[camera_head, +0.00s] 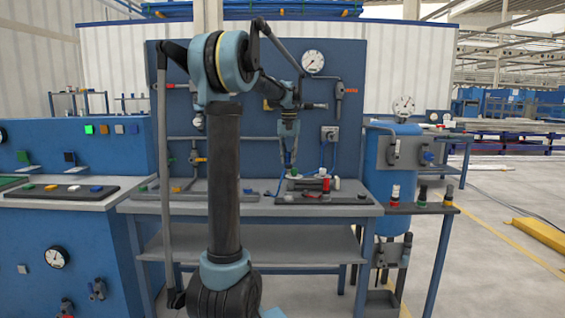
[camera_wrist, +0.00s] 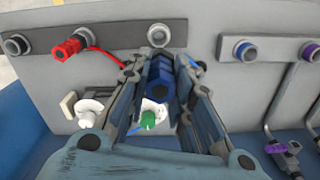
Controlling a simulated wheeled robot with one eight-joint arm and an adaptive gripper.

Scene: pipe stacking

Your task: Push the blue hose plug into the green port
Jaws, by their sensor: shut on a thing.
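The blue hose plug (camera_wrist: 160,88) is between the two fingers of my gripper (camera_wrist: 160,65) in the wrist view, and my gripper is shut on it. In the head view my gripper (camera_head: 289,162) is low over the workbench, and the plug is too small to make out.
In the wrist view a red plug (camera_wrist: 66,49) with a red hose sits on the grey bar (camera_wrist: 110,38) at left. A blue-ringed port (camera_wrist: 246,51) is at right. White fittings (camera_wrist: 89,112) lie left of the fingers. The head view shows a gauge panel (camera_head: 350,125) behind the bench (camera_head: 160,205).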

